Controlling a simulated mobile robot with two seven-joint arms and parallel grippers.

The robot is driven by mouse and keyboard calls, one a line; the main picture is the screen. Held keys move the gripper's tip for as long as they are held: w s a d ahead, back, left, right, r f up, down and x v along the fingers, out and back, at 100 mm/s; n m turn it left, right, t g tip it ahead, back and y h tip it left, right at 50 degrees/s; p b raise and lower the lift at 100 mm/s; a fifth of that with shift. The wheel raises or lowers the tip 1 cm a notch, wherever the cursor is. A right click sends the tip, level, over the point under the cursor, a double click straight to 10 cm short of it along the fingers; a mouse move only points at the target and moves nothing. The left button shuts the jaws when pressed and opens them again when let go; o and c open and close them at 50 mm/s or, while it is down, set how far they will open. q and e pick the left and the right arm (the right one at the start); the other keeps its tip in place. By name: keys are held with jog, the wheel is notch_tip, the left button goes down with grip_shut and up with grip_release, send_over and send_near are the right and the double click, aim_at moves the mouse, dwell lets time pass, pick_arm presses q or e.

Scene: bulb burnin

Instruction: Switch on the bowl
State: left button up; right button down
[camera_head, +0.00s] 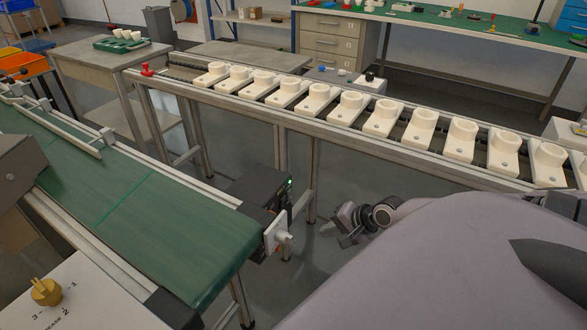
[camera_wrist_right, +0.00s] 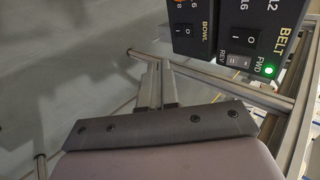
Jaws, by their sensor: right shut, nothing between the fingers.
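The bowl control box (camera_wrist_right: 190,16) is a dark box marked BOWL at the top of the right wrist view. Its black rocker switch (camera_wrist_right: 184,30) carries I and O marks; I cannot tell which side is pressed. My right gripper (camera_wrist_right: 158,66) is shut and empty, below and left of this box and apart from it. In the head view my right gripper (camera_head: 347,228) is right of the dark control boxes (camera_head: 268,203) at the belt's end. The bowl itself is not identifiable. My left gripper is not in view.
The belt control box (camera_wrist_right: 248,35) stands close beside the bowl box, with a lit green FWD lamp (camera_wrist_right: 269,70). A metal rail (camera_wrist_right: 215,84) runs below the boxes. A green conveyor (camera_head: 150,215) and a rail table with several white holders (camera_head: 375,117) flank the gap.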

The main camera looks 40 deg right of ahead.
dwell(0.3)
pick_arm(q)
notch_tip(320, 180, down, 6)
jog(key=b, duration=0.6)
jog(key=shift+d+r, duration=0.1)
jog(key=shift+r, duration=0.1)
pick_arm(e)
jog(key=w+r+x, duration=0.1)
jog(key=w+x, duration=0.1)
jog(key=x, duration=1.1)
jog(key=shift+a+r, duration=0.25)
jog(key=shift+r, duration=0.15)
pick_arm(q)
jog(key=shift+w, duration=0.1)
